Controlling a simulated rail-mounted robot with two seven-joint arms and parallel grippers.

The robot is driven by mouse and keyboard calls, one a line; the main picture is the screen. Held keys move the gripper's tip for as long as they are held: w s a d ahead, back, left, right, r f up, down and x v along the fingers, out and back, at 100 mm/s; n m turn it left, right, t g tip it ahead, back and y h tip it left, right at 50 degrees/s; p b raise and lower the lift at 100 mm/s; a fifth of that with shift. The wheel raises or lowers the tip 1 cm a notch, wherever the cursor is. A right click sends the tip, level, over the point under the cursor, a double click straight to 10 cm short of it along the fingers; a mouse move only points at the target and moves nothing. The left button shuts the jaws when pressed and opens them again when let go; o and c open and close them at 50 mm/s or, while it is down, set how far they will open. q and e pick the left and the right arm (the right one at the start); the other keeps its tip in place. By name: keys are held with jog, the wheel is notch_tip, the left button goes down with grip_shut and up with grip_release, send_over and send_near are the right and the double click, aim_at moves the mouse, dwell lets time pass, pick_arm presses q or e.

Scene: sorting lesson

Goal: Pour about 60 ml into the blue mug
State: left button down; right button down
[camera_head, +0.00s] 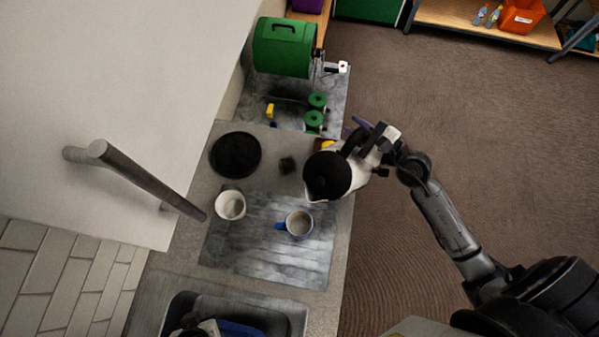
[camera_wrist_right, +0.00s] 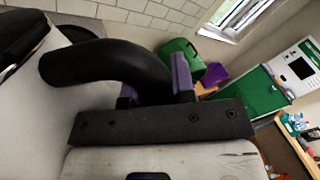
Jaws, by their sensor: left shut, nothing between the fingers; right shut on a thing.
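The blue mug (camera_head: 299,223) stands upright on the grey mat, its blue handle pointing left. My right gripper (camera_head: 352,142) is shut on the black handle of a white kettle (camera_head: 317,190), which also shows in the right wrist view (camera_wrist_right: 105,62). The kettle is above and slightly right of the mug, its spout towards the lower left. I see no stream of liquid. I cannot make out the mug's contents.
A white cup (camera_head: 230,205) stands left of the mug. A round black plate (camera_head: 235,155) lies further back. The grey tub (camera_head: 291,317) is in front. A green canister (camera_head: 282,47) and green-topped jars (camera_head: 314,120) stand at the back. A slanted grey bar (camera_head: 140,178) is at left.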

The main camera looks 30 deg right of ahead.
aim_at(344, 158)
jog(key=shift+s+a+r+n, duration=0.3)
jog(key=shift+a+r+n, duration=0.3)
jog(key=shift+a+n, duration=0.2)
jog(key=shift+s+a+r+n, duration=0.1)
jog(key=shift+s+a+n, duration=0.1)
jog(key=shift+a+n, duration=0.3)
jog(key=shift+s+a+r+n, duration=0.1)
jog(key=shift+s+a+n, duration=0.05)
jog(key=shift+a+n, duration=0.3)
jog(key=shift+s+a+f+n, duration=0.1)
jog(key=shift+a+f+n, duration=0.1)
jog(key=shift+n, duration=0.05)
jog(key=shift+s+a+f+n, duration=0.2)
jog(key=shift+s+a+n, duration=0.05)
jog(key=shift+a+n, duration=0.4)
jog(key=shift+s+a+f+n+b, duration=0.3)
jog(key=shift+a+n, duration=0.15)
jog(key=shift+a, duration=0.15)
jog(key=shift+a, duration=0.15)
jog(key=shift+s+a+f+n, duration=0.15)
jog(key=shift+a+f+n, duration=0.1)
jog(key=shift+a+n, duration=0.15)
jog(key=shift+a, duration=0.1)
